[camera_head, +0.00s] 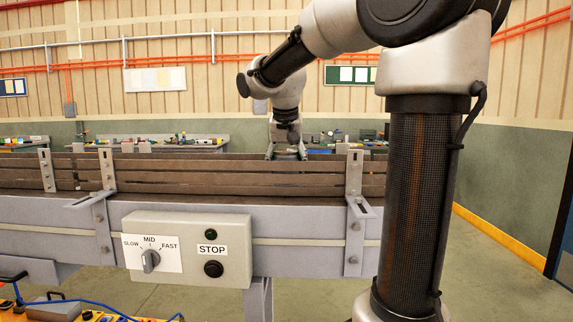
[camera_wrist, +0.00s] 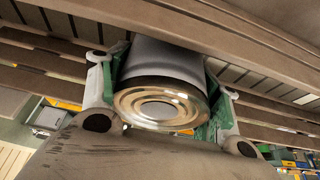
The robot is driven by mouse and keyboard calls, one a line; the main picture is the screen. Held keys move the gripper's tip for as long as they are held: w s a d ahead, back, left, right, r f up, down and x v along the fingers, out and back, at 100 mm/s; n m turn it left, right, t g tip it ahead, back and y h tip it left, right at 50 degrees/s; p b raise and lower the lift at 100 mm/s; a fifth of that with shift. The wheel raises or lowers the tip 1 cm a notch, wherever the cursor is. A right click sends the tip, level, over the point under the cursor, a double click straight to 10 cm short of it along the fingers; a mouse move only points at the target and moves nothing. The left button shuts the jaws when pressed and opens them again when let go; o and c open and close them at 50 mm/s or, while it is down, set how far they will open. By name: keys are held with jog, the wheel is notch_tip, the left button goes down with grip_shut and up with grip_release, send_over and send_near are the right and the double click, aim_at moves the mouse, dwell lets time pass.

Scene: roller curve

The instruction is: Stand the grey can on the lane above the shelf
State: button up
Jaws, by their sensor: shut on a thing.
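My gripper (camera_head: 287,153) is over the far side of the conveyor in the head view, just above the brown side rails. In the wrist view my gripper (camera_wrist: 164,78) has its green and white fingers on either side of the grey can (camera_wrist: 163,60), shut on it. The can's shiny ringed metal end faces the wrist camera. Its far end is hidden, and in the head view I cannot make the can out. A brown rail passes close by the can in the wrist view; I cannot tell whether they touch. I cannot clearly pick out the lane or the shelf.
The conveyor's brown rails (camera_head: 230,178) run across the view, held by grey brackets (camera_head: 355,222). A control box (camera_head: 190,246) with a speed dial and STOP button is on the near side. Cluttered benches (camera_head: 175,143) stand behind. Open floor (camera_head: 490,270) lies at right.

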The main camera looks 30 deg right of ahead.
jog(key=o, duration=1.1)
jog(key=shift+f, duration=0.1)
jog(key=v, duration=1.2)
jog(key=s+a+f+n+y, duration=0.2)
jog(key=s+f+n, duration=0.4)
jog(key=s+f, duration=1.4)
jog(key=shift+a+f+n+t, duration=0.25)
jog(key=shift+f+n+t, duration=0.15)
jog(key=shift+f, duration=0.35)
